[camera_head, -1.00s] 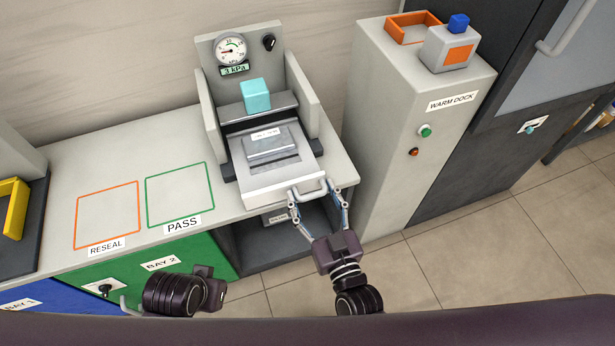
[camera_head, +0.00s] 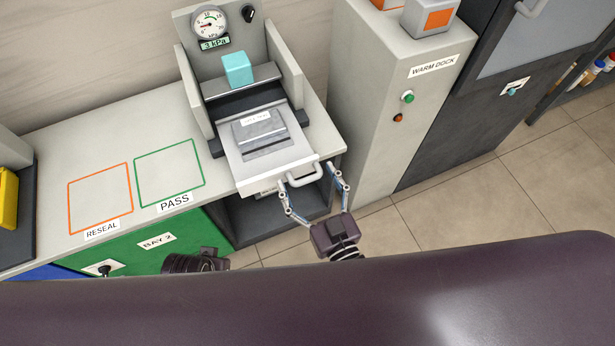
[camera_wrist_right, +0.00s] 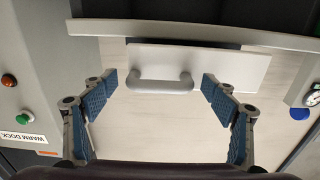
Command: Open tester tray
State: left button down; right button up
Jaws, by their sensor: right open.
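The tester tray (camera_head: 235,166) is a pale slide at the front of the tester (camera_head: 196,95), sticking out towards me with a grey flat pack (camera_head: 261,133) on it. Its pale bar handle (camera_head: 303,181) is on the front face, and it also shows in the right wrist view (camera_wrist_right: 160,84). My right gripper (camera_head: 308,178) is open, with one finger on each side of the handle. In the wrist view a gap shows between each fingertip and the handle. My left gripper (camera_head: 206,256) shows only as a dark body at the lower edge; its fingers are hidden.
A cyan block (camera_head: 237,69) sits on the tester behind the tray. The RESEAL (camera_head: 100,200) and PASS (camera_head: 170,172) squares on the bench are empty. The warm dock cabinet (camera_head: 385,110) stands close to the right. Open floor (camera_head: 440,205) lies in front of it.

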jog(key=v, duration=1.2)
dwell(0.3)
